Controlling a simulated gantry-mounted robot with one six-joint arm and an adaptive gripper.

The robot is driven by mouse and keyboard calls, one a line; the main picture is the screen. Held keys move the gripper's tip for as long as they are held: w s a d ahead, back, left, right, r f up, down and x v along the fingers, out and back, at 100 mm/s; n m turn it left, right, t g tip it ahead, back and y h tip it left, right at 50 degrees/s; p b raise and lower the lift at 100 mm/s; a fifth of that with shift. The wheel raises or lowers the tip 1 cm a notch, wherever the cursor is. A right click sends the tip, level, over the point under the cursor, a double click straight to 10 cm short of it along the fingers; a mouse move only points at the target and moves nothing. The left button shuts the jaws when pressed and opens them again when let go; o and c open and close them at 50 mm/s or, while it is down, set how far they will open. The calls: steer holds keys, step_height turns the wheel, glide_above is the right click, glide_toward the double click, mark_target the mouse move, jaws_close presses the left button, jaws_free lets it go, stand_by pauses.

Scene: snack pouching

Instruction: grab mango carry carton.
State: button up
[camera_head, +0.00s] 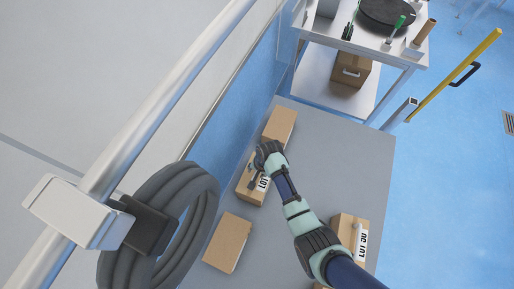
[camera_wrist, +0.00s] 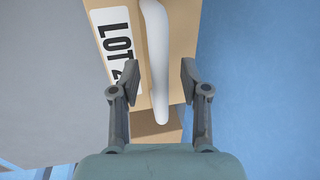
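A brown carton (camera_head: 247,187) with a white LOT label stands on the grey table, under my gripper (camera_head: 257,172) in the head view. In the wrist view the same carton (camera_wrist: 180,35) fills the top middle, with its LOT label at its left. A white carry handle (camera_wrist: 155,50) runs along the carton's top. My gripper (camera_wrist: 159,80) is open, with one finger on each side of the handle and a visible gap to both. The flavour of the carton cannot be read in either view.
Plain cartons stand behind (camera_head: 281,122) and in front (camera_head: 228,243) on the grey table (camera_head: 345,165). Another labelled carton (camera_head: 343,229) stands at the right. A white cart (camera_head: 325,85) holds a carton (camera_head: 352,68) on its lower shelf. The table's middle right is clear.

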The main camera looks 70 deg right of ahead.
jaws_close()
steer(key=shift+r, duration=0.1)
stand_by(0.3)
